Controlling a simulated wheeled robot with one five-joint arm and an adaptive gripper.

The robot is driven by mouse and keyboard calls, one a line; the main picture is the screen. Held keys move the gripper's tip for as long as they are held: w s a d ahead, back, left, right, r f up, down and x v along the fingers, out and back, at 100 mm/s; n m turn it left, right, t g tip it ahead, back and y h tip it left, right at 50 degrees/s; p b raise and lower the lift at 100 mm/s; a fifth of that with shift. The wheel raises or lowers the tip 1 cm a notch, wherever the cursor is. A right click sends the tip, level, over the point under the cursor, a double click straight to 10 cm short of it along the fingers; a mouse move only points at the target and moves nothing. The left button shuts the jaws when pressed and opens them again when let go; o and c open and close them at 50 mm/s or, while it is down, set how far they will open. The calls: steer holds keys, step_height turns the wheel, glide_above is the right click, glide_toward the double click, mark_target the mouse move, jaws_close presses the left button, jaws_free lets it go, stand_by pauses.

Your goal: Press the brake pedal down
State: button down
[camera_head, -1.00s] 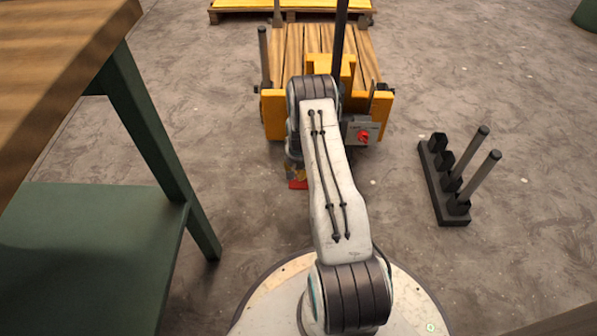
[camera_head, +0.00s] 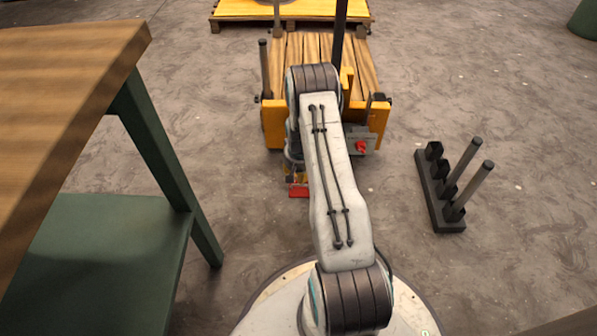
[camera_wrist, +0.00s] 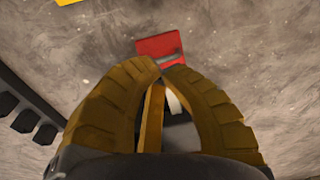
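The red brake pedal (camera_head: 298,191) shows low at the front of the yellow cart (camera_head: 274,122), just left of my forearm. It also shows in the wrist view (camera_wrist: 157,46) as a flat red plate with a grey bar at its lower edge. My gripper (camera_wrist: 165,66) has its two yellow-brown ribbed fingers converged, with the tips together and nothing visible between them. The tips appear at the pedal's lower edge; I cannot tell whether they touch it. In the head view my arm hides most of the gripper.
A wooden table (camera_head: 70,75) with green legs and a green lower shelf (camera_head: 95,250) stands close on the left. A black rack (camera_head: 437,195) with upright posts stands on the floor at right. A control box with a red knob (camera_head: 361,147) is on the cart. A pallet (camera_head: 320,10) lies behind.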

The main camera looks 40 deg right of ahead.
steer(key=shift+s+a+r+p, duration=0.35)
steer(key=shift+s+r, duration=0.15)
steer(key=shift+r, duration=0.3)
steer(key=shift+s+a+r+p, duration=0.35)
steer(key=shift+s+r, duration=0.1)
steer(key=shift+r, duration=0.3)
steer(key=shift+s+a+r+p, duration=0.35)
steer(key=shift+s+r, duration=0.15)
steer(key=shift+r, duration=0.3)
